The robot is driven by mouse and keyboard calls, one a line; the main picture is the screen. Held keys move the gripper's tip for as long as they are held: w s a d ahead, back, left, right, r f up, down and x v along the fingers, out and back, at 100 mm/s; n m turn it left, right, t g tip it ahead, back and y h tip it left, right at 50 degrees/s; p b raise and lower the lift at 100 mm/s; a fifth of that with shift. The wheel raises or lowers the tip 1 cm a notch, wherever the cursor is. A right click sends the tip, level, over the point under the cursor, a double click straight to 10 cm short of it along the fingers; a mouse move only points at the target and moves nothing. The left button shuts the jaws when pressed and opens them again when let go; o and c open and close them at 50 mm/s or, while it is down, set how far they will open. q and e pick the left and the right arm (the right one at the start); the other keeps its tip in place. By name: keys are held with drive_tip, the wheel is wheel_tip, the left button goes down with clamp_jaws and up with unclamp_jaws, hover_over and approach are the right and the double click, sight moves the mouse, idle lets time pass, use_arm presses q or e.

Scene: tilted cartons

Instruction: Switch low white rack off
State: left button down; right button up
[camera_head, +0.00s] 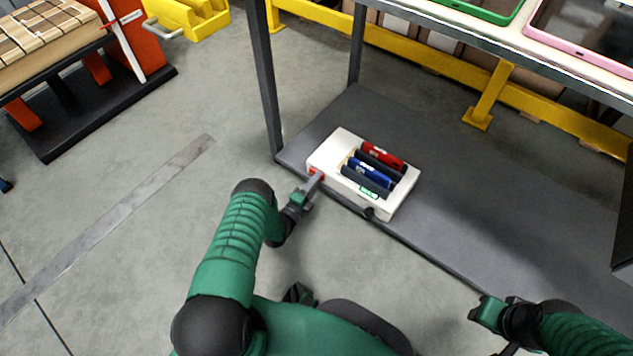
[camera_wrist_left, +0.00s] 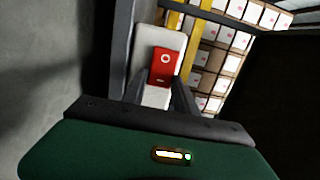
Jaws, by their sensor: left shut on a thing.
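The low white rack (camera_head: 329,155) lies on the dark lower shelf, holding red, blue and dark marker-like pieces. Its red rocker switch (camera_head: 316,172) is on the left end. In the left wrist view the switch (camera_wrist_left: 162,65) has a circle mark at the top and a short line at the bottom; which side is pressed in I cannot tell. My left gripper (camera_head: 313,184) is at the switch, its fingers (camera_wrist_left: 160,92) around its lower part, partly hiding the white face (camera_wrist_left: 172,38). My right gripper (camera_head: 487,312) is away at lower right, apart from the rack; its jaws are unclear.
The grey lower shelf (camera_head: 480,205) is clear right of the rack. A dark post (camera_head: 264,80) rises at its left corner. The upper table (camera_head: 510,40) holds green and pink trays overhead. A yellow rail (camera_head: 430,60) runs behind. Open floor (camera_head: 130,150) lies left.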

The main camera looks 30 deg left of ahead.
use_arm(q)
drive_tip(key=m+h, duration=0.1)
drive_tip(key=h, duration=0.1)
drive_tip(key=a+m+h+b, duration=0.1)
drive_tip(key=h, duration=0.1)
drive_tip(key=shift+s+f+m, duration=0.15)
drive_tip(key=shift+s+m, duration=0.1)
drive_tip(key=shift+m, duration=0.05)
drive_tip(key=c, duration=1)
unclamp_jaws()
drive_tip(key=shift+o, duration=0.2)
